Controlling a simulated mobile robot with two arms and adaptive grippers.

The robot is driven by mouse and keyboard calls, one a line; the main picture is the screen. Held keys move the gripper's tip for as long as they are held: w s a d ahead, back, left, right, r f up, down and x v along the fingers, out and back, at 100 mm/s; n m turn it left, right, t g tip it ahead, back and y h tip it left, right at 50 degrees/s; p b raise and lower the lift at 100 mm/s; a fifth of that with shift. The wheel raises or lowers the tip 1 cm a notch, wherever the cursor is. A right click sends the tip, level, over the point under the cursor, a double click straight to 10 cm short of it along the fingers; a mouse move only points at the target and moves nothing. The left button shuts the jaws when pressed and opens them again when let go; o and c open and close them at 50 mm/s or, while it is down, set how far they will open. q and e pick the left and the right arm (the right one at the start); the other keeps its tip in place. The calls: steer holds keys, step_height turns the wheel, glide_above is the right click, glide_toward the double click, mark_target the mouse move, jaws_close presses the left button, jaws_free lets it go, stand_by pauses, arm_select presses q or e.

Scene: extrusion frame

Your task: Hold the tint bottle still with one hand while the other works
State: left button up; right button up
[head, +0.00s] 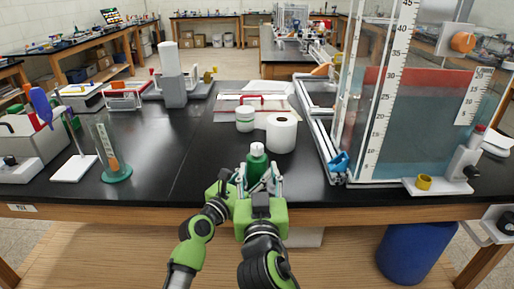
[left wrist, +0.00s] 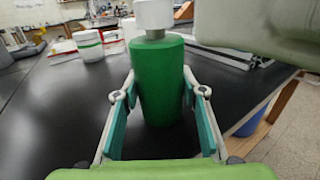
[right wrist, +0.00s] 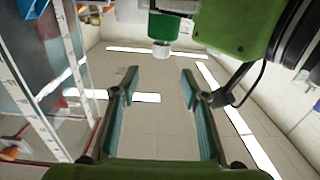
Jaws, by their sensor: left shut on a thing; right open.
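The tint bottle (head: 257,165) is green with a white cap and stands upright at the near edge of the black table. In the left wrist view the bottle (left wrist: 158,85) is between the two fingers of my left gripper (left wrist: 160,110), which is shut on it. My right gripper (head: 260,180) is in front of the bottle in the head view and hides its lower part. In the right wrist view my right gripper (right wrist: 160,85) is open and empty, with its fingers apart. The bottle (right wrist: 165,25) shows at the top of that view, beyond the fingertips.
A white roll (head: 281,134) and a white jar (head: 245,119) stand behind the bottle. A large water tank (head: 415,130) with scales stands to the right. A green-based glass (head: 113,165) and a white stand (head: 74,168) are at left.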

mark_target(257, 152)
steer(key=w, duration=1.1)
steer(key=shift+w+a+f, duration=0.15)
steer(key=shift+w+f, duration=0.1)
steer(key=shift+w, duration=0.15)
steer(key=c, duration=1.2)
